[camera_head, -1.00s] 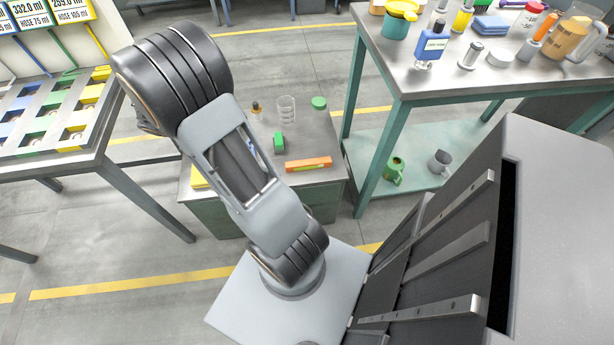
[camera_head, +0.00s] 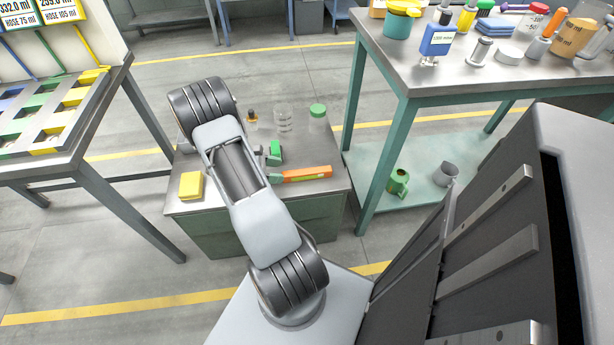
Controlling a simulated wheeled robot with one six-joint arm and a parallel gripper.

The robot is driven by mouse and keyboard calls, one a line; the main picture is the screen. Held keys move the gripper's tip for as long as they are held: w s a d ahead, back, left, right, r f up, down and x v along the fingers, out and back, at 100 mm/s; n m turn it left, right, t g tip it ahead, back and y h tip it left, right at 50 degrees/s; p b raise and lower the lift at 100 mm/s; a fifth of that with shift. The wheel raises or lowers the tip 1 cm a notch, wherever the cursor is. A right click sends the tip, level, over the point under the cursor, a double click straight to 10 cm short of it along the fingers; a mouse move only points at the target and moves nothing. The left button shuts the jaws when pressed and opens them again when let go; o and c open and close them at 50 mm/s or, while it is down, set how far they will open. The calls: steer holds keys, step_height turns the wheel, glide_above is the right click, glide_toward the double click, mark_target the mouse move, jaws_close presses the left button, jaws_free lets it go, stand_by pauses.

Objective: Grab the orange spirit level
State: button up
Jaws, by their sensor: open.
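The orange spirit level (camera_head: 308,174) lies flat on top of a low green cabinet with a grey top (camera_head: 325,187), near its right side.
Behind stand a dropper bottle (camera_head: 251,121), a clear beaker (camera_head: 284,120) and a green-lidded jar (camera_head: 318,117). A yellow sponge-like block (camera_head: 191,186) is at left. A taller workbench (camera_head: 405,88) stands close on the right.

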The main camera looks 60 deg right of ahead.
mark_target(298, 173)
steer(key=shift+b+x, duration=0.75)
steer(key=shift+x, duration=2.25)
steer(key=c, duration=1.1)
